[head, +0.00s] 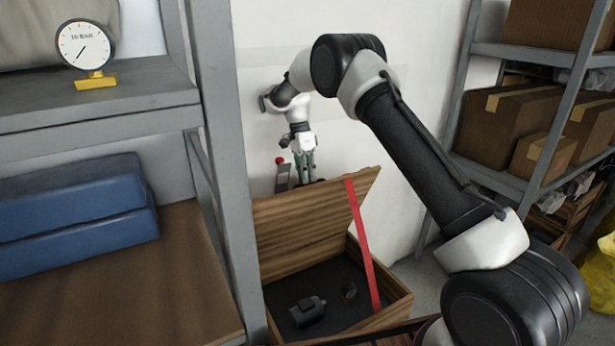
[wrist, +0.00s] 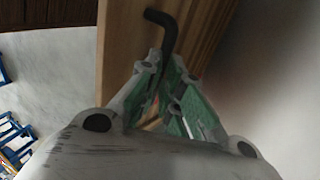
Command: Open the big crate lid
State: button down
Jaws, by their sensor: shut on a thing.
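The big wooden crate (head: 397,309) stands on the floor at the lower middle of the head view, with its inside showing. Its plank lid (head: 300,228) is raised at the back and tilted up steeply. My gripper (head: 307,172) is behind the lid's top edge, which hides part of the fingertips. In the wrist view, my gripper's green-padded fingers (wrist: 170,75) are closed around a bent dark handle (wrist: 163,18). The handle stands at the lid's wooden face (wrist: 121,50). The handle is hidden in the head view.
A red strap (head: 361,245) runs from the lid into the crate. A dark motor-like part (head: 307,311) and a small round part (head: 349,291) lie inside. A grey shelf post (head: 235,170) stands close left of the crate. A rack with cardboard boxes (head: 508,118) stands right. A wall is behind.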

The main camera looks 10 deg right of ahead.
jog(key=shift+s+a+f, duration=0.1)
jog(key=shift+f, duration=0.75)
jog(key=c, duration=1.4)
grip_release()
jog(key=shift+f, duration=0.2)
jog(key=shift+c, duration=0.2)
jog(key=shift+w, duration=0.2)
jog(key=shift+r, duration=0.15)
jog(key=shift+w+r, duration=0.2)
jog(key=shift+r, duration=0.1)
jog(key=shift+c, duration=0.2)
jog(key=v, duration=0.7)
